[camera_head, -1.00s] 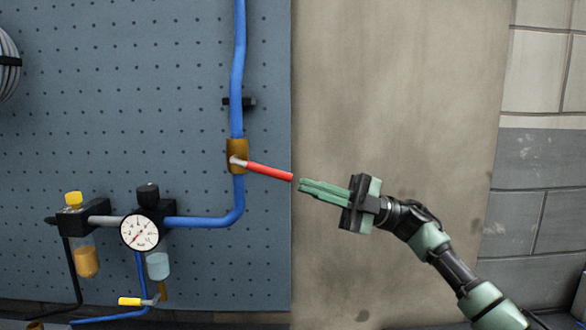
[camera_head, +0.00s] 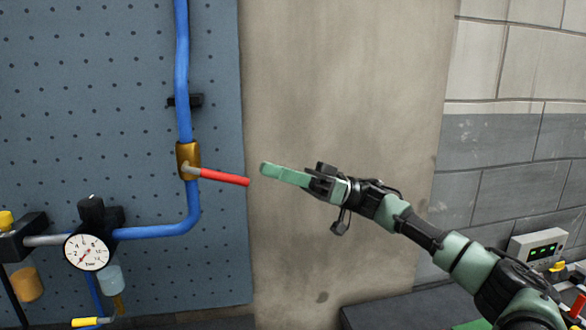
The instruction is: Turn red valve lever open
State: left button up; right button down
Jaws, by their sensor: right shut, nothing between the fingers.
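The red valve lever (camera_head: 224,177) sticks out to the right, tilted slightly down, from a brass valve body (camera_head: 188,160) on a vertical stretch of blue pipe (camera_head: 183,70). My right gripper (camera_head: 265,170) is shut and empty. Its green fingers point left, and their tips appear just right of and slightly above the lever's free end, with a small gap in the picture. I cannot tell how far apart they are in depth. My left gripper is not in view.
A blue pegboard (camera_head: 90,150) carries the pipe. A pressure gauge (camera_head: 86,252) and a yellow-handled valve (camera_head: 86,322) are at lower left. A bare beige panel (camera_head: 340,80) is behind my arm. A grey box with green lights (camera_head: 540,250) is at lower right.

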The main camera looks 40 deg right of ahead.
aim_at(248, 185)
jog(key=a, duration=0.1)
jog(key=w+a+f+p, duration=0.1)
jog(key=a, duration=0.1)
jog(key=a+p, duration=0.1)
jog(key=a, duration=0.1)
jog(key=shift+w+f, duration=0.25)
jog(key=shift+f, duration=0.15)
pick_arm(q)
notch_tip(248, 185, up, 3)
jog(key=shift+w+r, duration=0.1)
pick_arm(e)
jog(key=shift+a+f, duration=0.1)
jog(key=shift+a, duration=0.15)
